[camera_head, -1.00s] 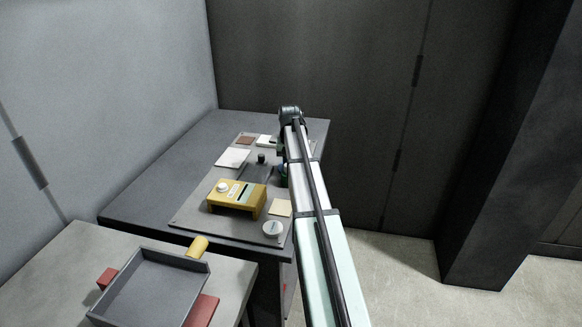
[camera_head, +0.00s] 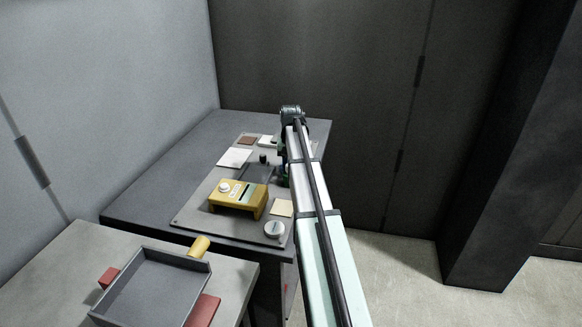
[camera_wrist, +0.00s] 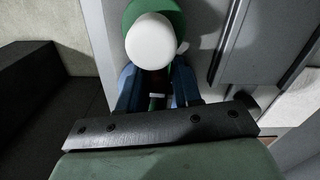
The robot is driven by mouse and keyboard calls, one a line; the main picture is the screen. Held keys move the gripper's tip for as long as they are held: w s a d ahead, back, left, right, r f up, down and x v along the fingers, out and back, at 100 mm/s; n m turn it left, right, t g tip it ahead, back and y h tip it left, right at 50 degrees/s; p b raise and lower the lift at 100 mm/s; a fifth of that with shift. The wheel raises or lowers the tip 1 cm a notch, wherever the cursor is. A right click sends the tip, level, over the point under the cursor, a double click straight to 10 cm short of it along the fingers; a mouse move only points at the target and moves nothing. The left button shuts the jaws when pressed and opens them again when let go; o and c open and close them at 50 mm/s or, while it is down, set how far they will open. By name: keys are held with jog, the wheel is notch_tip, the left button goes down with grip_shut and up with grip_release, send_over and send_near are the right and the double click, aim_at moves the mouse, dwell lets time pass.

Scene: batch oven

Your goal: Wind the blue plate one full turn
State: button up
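In the wrist view, a round green part (camera_wrist: 177,42) with a white round top (camera_wrist: 150,42) sits just beyond my gripper (camera_wrist: 156,84). Blue pieces show on both sides below the white top; they look like my fingers, and I cannot tell them surely from a blue plate. The fingers stand apart, with the green part at or between their tips; contact is unclear. In the head view, a small patch of green and blue (camera_head: 285,179) shows at the left edge of my arm, which hides most of it. No blue plate is clearly seen.
A grey board (camera_head: 190,215) on the dark table (camera_head: 140,205) carries a yellow block (camera_head: 250,203), a pale dial (camera_head: 274,230), a black knob (camera_head: 263,158) and flat tiles. A grey tray (camera_head: 150,292) stands on the nearer table. Floor is open at right.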

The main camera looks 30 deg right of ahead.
jog(key=shift+r, duration=0.1)
notch_tip(320, 180, up, 14)
jog(key=shift+f, duration=0.2)
dwell(0.4)
dwell(0.4)
